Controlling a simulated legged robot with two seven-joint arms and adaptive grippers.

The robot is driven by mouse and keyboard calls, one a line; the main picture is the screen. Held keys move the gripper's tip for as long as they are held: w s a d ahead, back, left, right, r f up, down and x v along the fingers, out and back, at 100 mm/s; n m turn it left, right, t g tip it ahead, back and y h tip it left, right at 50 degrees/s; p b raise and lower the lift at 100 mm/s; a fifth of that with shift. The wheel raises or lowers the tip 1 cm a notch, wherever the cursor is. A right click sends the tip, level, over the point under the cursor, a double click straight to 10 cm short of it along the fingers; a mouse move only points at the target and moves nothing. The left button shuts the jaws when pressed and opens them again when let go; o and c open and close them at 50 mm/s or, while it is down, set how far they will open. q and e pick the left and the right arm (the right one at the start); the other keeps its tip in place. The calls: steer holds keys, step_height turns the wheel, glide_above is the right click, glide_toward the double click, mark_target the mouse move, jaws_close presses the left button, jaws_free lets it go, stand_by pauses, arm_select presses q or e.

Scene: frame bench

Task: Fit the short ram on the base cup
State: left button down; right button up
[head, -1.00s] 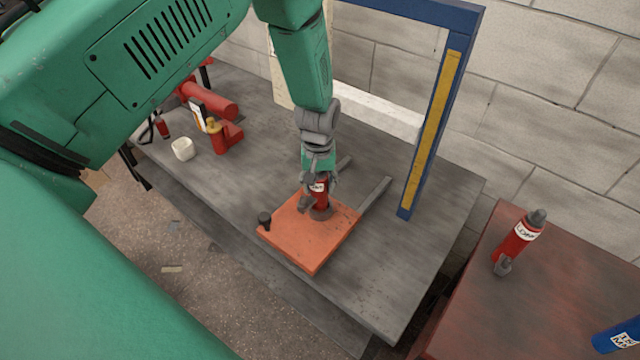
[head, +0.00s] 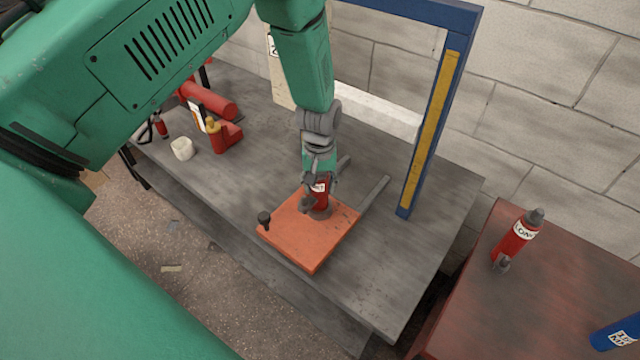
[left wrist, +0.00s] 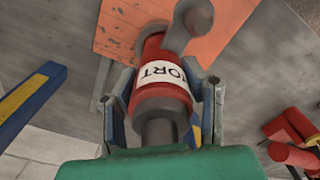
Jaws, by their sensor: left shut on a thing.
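The short ram (head: 321,194) is a red cylinder with a white label and a grey end. My left gripper (head: 317,187) is shut around its upper body and holds it about upright. In the left wrist view the ram (left wrist: 156,97) sits between the two fingers, its label partly readable as "ORT", with a grey side fitting (left wrist: 187,26). The base cup (head: 322,213) is a dark grey ring on the orange plate (head: 300,241). The ram's lower end is at the cup; I cannot tell whether it is seated. My right gripper is not in view.
A blue and yellow post (head: 430,135) rises behind the plate's right. A black knob (head: 264,219) stands at the plate's left corner. A white cup (head: 182,149) and red tool (head: 226,136) are at left.

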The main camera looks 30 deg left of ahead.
mark_target(319, 193)
arm_select(q)
steer(key=shift+f+b, duration=0.95)
steer(key=shift+f, duration=0.55)
steer(key=c, duration=1)
jaws_free()
steer(key=shift+o, duration=0.7)
steer(key=shift+s, duration=0.1)
step_height(319, 193, up, 12)
